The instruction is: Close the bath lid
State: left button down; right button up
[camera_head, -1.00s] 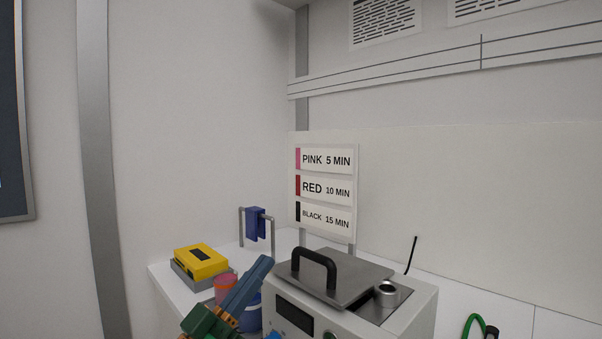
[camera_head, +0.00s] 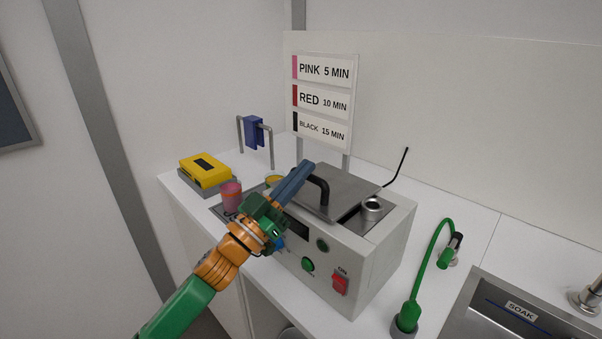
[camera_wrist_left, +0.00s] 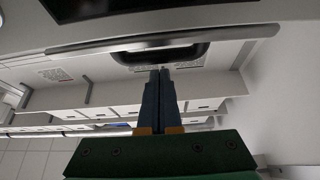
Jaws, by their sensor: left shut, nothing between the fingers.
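The bath (camera_head: 375,262) is a pale box on the counter, with a green button and a red switch on its front. Its grey metal lid (camera_head: 347,187) lies over much of the top; I cannot tell whether it is fully seated. A steel-rimmed round fitting (camera_head: 372,205) at the right of the top is uncovered. The lid has a black bar handle (camera_head: 323,190), also seen in the left wrist view (camera_wrist_left: 160,56). My left gripper (camera_head: 307,168) is shut and empty, its blue fingertips beside the handle's left side; contact is unclear. My right gripper is not in view.
Left of the bath are a pink jar (camera_head: 231,196), a yellow box (camera_head: 204,169) and a blue clip on a metal stand (camera_head: 254,133). A green hose (camera_head: 428,268) and a sink (camera_head: 500,308) are at the right. A timing sign (camera_head: 323,100) stands behind.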

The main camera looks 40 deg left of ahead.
aim_at(299, 203)
pick_arm(q)
jog(key=shift+f, duration=0.4)
notch_tip(299, 203, down, 2)
jog(key=b, duration=0.3)
jog(key=shift+s+f+t, duration=0.15)
jog(key=shift+f+t, duration=0.05)
jog(key=shift+t, duration=0.1)
jog(key=shift+s+b, duration=0.1)
jog(key=shift+b, duration=0.35)
jog(key=shift+s+r, duration=0.1)
jog(key=shift+r, duration=0.1)
jog(key=shift+r+p, duration=0.15)
jog(key=shift+p, duration=0.2)
